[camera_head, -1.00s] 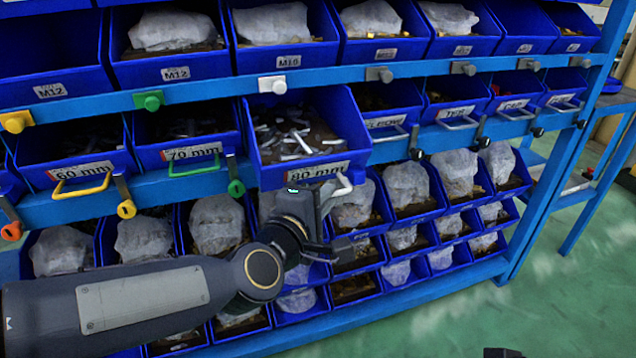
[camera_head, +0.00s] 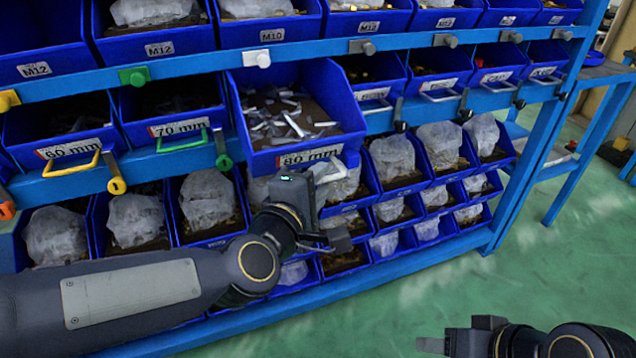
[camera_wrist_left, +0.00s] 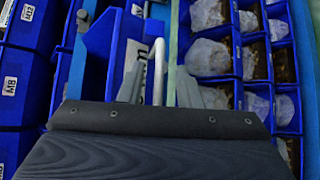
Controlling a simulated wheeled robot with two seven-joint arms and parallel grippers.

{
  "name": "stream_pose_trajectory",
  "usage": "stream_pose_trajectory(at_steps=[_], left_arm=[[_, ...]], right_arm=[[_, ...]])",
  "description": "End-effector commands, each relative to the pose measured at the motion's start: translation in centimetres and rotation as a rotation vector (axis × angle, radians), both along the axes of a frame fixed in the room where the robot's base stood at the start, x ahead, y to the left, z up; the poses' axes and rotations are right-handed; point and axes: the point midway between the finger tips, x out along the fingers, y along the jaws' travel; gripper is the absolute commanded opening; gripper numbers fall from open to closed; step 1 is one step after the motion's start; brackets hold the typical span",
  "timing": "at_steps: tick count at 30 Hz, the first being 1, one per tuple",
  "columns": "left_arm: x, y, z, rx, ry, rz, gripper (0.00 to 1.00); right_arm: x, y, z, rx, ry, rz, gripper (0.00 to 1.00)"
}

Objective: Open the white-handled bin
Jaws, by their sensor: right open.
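The white-handled bin (camera_head: 295,115) is blue, labelled 80 mm, and holds small metal parts. It sticks out of the middle shelf row past its neighbours. Its white handle (camera_head: 328,172) is at the front, partly hidden by my left gripper (camera_head: 325,205). My right gripper (camera_head: 432,345) is open at the bottom edge, partly cut off, over the floor and away from the bins.
A yellow-handled 60 mm bin (camera_head: 72,148) and a green-handled 70 mm bin (camera_head: 180,128) sit to the left. Smaller bins (camera_head: 440,82) continue to the right. Bins with bagged parts (camera_head: 395,157) fill the lower rows. Green floor (camera_head: 560,275) at the right is clear.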

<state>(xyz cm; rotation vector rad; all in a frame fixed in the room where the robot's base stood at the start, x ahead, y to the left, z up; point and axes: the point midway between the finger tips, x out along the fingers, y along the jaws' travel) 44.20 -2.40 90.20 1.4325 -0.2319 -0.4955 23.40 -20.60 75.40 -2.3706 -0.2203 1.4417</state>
Motion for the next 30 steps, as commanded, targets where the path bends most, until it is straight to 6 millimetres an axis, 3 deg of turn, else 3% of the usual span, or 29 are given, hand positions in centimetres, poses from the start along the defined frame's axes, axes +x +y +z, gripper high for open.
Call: stream_pose_trajectory(at_steps=[8,21,30], left_arm=[[-0.2,0.1,0.2,-0.001,-0.002,0.0,0.31],[-5.9,3.1,1.2,0.0,-0.003,0.0,0.31],[-6.9,3.6,1.1,0.0,-0.001,0.0,0.31]], right_arm=[[0.0,0.0,0.1,0.0,0.0,0.0,0.52],[0.0,0.0,1.9,0.0,0.0,0.0,0.52],[0.0,0.0,2.0,0.0,0.0,0.0,0.52]])
